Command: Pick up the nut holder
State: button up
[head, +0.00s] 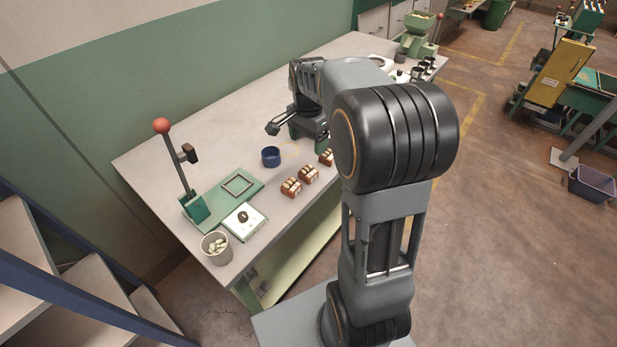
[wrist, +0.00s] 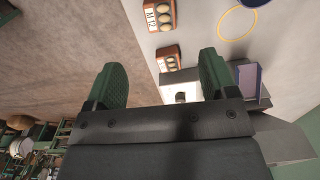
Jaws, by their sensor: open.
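Several small brown holders with round tops stand in a row along the table's near edge in the head view; one is the front holder (head: 291,187), another the middle one (head: 308,174), and a third (head: 326,157) is partly hidden by my arm. In the wrist view, a brown holder labelled M12 (wrist: 160,15) and a second brown holder (wrist: 168,58) lie beyond the fingertips. I cannot tell which is the nut holder. My gripper (wrist: 162,82) is open with nothing between its green fingers. It is above the table edge, apart from the holders.
A blue cup (head: 271,157) stands near a yellow ring (wrist: 238,22) on the table. A green lever press (head: 195,207), a white plate with a dark part (head: 245,220) and a pale cup (head: 216,247) are at the near left.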

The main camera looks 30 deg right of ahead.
aim_at(309, 171)
notch_tip(309, 171, down, 13)
jog(key=shift+d+r+b, duration=0.1)
jog(key=shift+b, duration=0.35)
dwell(0.3)
jog(key=c, duration=1)
